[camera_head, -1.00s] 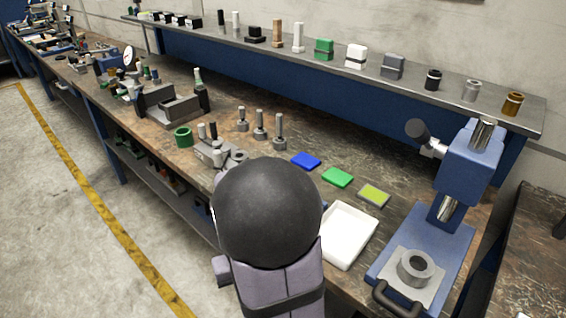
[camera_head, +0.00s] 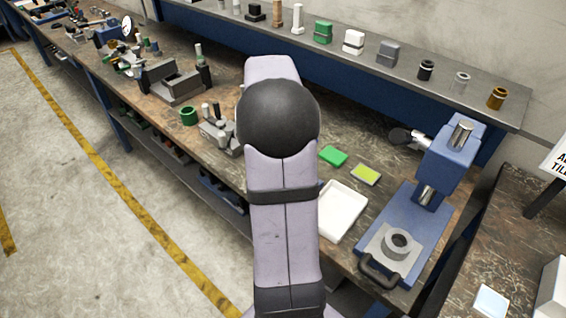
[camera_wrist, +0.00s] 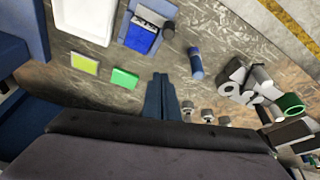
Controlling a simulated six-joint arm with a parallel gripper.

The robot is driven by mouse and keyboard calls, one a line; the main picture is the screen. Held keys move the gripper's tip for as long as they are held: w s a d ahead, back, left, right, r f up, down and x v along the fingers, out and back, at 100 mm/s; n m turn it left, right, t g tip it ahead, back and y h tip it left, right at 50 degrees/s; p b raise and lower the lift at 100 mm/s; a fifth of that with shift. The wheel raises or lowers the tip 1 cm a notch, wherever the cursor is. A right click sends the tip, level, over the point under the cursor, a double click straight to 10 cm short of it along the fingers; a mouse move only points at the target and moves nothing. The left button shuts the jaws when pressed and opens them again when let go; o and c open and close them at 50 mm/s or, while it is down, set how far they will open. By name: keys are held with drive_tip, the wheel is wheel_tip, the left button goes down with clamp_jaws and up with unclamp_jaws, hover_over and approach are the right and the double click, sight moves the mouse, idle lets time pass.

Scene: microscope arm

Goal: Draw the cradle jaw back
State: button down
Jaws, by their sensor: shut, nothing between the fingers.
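In the wrist view, a small blue fixture (camera_wrist: 126,14) with pale metal parts and a bright blue block in it stands at the top. It looks like the cradle, but I cannot tell its jaw apart for sure. A dark round knob (camera_wrist: 168,30) sits at its right side. My gripper (camera_wrist: 161,80) shows its dark blue fingers shut and empty, below the fixture in the picture and apart from it. In the head view, my arm hides the gripper and the fixture.
A white tray (camera_head: 342,212) and the blue microscope-like stand (camera_head: 425,228) are at the right. Green (camera_head: 333,156) and yellow-green (camera_head: 366,174) plates lie nearby. A blue cylinder (camera_wrist: 195,65), a grey block with cylinders (camera_wrist: 248,86) and a green ring (camera_wrist: 291,105) lie on the wrist view's right.

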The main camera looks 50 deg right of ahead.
drive_tip(key=shift+a+m, duration=0.1)
drive_tip(key=shift+m, duration=0.7)
drive_tip(key=shift+f, duration=0.1)
drive_tip(key=p+x, duration=0.3)
drive_tip(key=x, duration=0.7)
drive_tip(key=shift+s+a, duration=0.1)
drive_tip(key=a, duration=0.1)
drive_tip(key=a+p, duration=0.1)
drive_tip(key=a, duration=0.1)
drive_tip(key=shift+s, duration=0.3)
drive_tip(key=shift+a+p, duration=0.35)
drive_tip(key=shift+a, duration=0.05)
drive_tip(key=shift+s, duration=0.1)
